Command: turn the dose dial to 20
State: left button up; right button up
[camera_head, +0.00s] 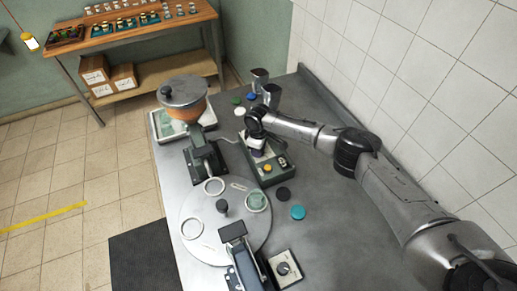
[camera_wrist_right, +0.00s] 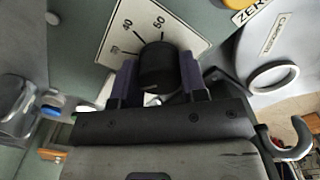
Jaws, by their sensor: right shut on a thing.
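The dose dial is a black round knob (camera_wrist_right: 157,66) on a white scale plate (camera_wrist_right: 121,36) in the right wrist view. The numbers 40 and 50 show on the plate, with another number partly visible at left. My right gripper (camera_wrist_right: 157,82) is shut on the knob, one finger on each side. A pale mark shows low on the knob's near face; which number the dial points to cannot be told. In the head view my right gripper (camera_head: 256,150) is over the grey-green box (camera_head: 266,174) and hides the dial. My left gripper is not in view.
Caps (camera_head: 297,212) lie on the bench. A tiled wall is at right.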

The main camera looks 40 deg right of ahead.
jog(key=shift+n, duration=0.4)
jog(key=o, duration=0.6)
jog(key=shift+c, duration=0.2)
jog(key=o, duration=0.4)
jog(key=shift+c, duration=0.2)
notch_tip(320, 180, up, 14)
jog(key=b, duration=0.2)
